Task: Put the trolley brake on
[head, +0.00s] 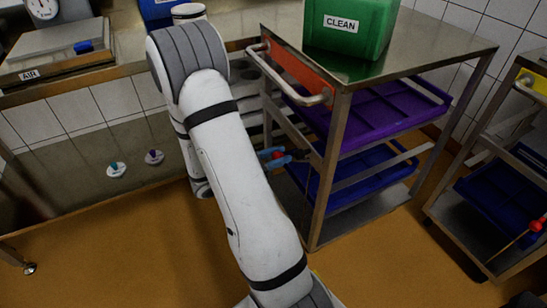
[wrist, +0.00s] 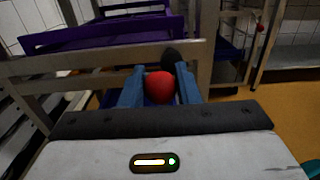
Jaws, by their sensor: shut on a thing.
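The trolley (head: 340,110) is a steel frame on legs with a push handle (head: 318,99) at its left end. My gripper (head: 278,156) is at the trolley's left end, below the handle. In the wrist view its blue fingers (wrist: 158,92) are shut around a round red knob (wrist: 160,87), which appears to be the brake lever's knob. A dark rounded part (wrist: 173,58) shows just behind it. The lever's shaft is hidden, and I cannot tell its angle.
A green crate (head: 372,30) labelled CLEAN stands on the trolley top; purple (head: 385,115) and blue (head: 355,175) trays are below. A second trolley (head: 500,258) stands at the right, with a red-knobbed lever (head: 536,226). A steel bench (head: 120,62) is at the left. Orange floor is clear in front.

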